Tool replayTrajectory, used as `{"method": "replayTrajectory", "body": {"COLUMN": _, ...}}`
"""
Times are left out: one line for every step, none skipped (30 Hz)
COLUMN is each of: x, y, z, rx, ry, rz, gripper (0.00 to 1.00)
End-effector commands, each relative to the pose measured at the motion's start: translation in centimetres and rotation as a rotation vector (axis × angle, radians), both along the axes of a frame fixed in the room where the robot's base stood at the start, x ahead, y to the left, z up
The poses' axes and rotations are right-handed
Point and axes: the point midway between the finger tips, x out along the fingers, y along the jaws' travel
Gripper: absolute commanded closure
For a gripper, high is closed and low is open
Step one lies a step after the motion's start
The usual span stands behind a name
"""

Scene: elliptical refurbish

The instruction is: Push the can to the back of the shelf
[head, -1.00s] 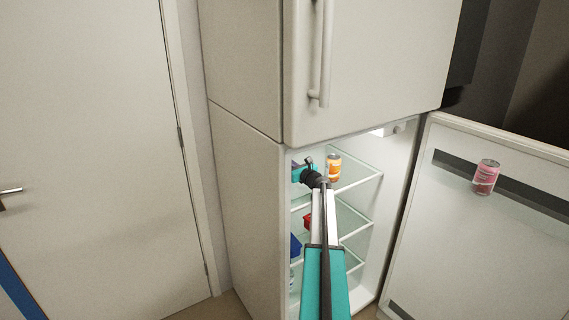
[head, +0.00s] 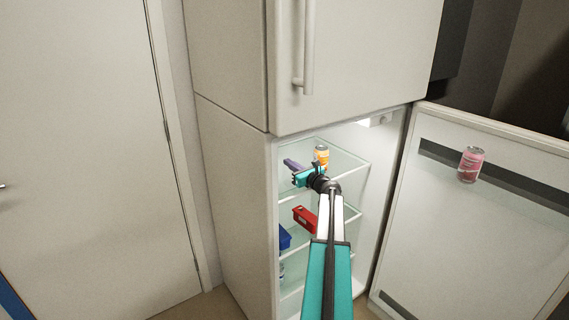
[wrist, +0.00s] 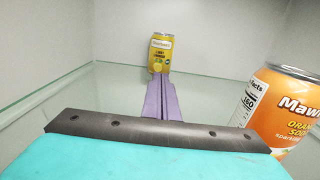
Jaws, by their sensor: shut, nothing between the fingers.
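A yellow can (wrist: 161,53) stands upright on the glass shelf near the back wall in the wrist view. I cannot pick it out in the head view. An orange can (wrist: 275,105) stands close by on the right, cut off by the picture edge; the head view shows its upper part (head: 321,153) behind my gripper. My gripper (wrist: 159,78) has its purple fingers shut and empty, pointing at the yellow can's base. Whether they touch it I cannot tell. In the head view my gripper (head: 289,162) is at the top shelf, left of the orange can.
A red box (head: 306,220) and a blue container (head: 284,238) sit on lower shelves. A pink can (head: 470,164) stands on the open fridge door (head: 445,230) at right.

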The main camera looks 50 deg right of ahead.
Motion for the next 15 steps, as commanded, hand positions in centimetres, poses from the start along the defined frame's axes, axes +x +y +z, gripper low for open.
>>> {"method": "replayTrajectory", "body": {"x": -0.7, "y": 0.2, "z": -0.1, "rx": 0.000, "ry": 0.000, "rz": -0.001, "gripper": 1.00}}
{"method": "replayTrajectory", "body": {"x": -0.9, "y": 0.3, "z": 0.0, "rx": 0.000, "ry": 0.000, "rz": -0.001, "gripper": 1.00}}
{"method": "replayTrajectory", "body": {"x": -1.2, "y": 0.4, "z": 0.0, "rx": 0.000, "ry": 0.000, "rz": 0.000, "gripper": 1.00}}
{"method": "replayTrajectory", "body": {"x": -1.3, "y": 0.4, "z": 0.0, "rx": 0.000, "ry": 0.000, "rz": 0.000, "gripper": 1.00}}
{"method": "replayTrajectory", "body": {"x": -1.5, "y": 0.5, "z": 0.0, "rx": 0.000, "ry": 0.000, "rz": 0.001, "gripper": 1.00}}
{"method": "replayTrajectory", "body": {"x": -1.6, "y": 0.5, "z": 0.0, "rx": 0.000, "ry": 0.000, "rz": 0.001, "gripper": 1.00}}
{"method": "replayTrajectory", "body": {"x": -1.7, "y": 0.5, "z": 0.0, "rx": -0.001, "ry": 0.000, "rz": 0.001, "gripper": 1.00}}
{"method": "replayTrajectory", "body": {"x": -1.8, "y": 0.6, "z": 0.0, "rx": -0.001, "ry": 0.000, "rz": 0.002, "gripper": 1.00}}
{"method": "replayTrajectory", "body": {"x": -1.9, "y": 0.6, "z": 0.0, "rx": -0.001, "ry": 0.000, "rz": 0.002, "gripper": 1.00}}
{"method": "replayTrajectory", "body": {"x": -1.9, "y": 0.6, "z": 0.0, "rx": -0.001, "ry": 0.000, "rz": 0.002, "gripper": 1.00}}
{"method": "replayTrajectory", "body": {"x": -2.0, "y": 0.6, "z": 0.0, "rx": -0.001, "ry": 0.000, "rz": 0.002, "gripper": 1.00}}
{"method": "replayTrajectory", "body": {"x": -2.0, "y": 0.6, "z": 0.0, "rx": -0.001, "ry": 0.000, "rz": 0.002, "gripper": 1.00}}
{"method": "replayTrajectory", "body": {"x": -1.9, "y": 0.6, "z": 0.0, "rx": -0.001, "ry": 0.000, "rz": 0.002, "gripper": 1.00}}
{"method": "replayTrajectory", "body": {"x": -1.9, "y": 0.6, "z": 0.0, "rx": -0.001, "ry": 0.000, "rz": 0.002, "gripper": 1.00}}
{"method": "replayTrajectory", "body": {"x": -1.9, "y": 0.6, "z": 0.0, "rx": -0.001, "ry": 0.000, "rz": 0.002, "gripper": 1.00}}
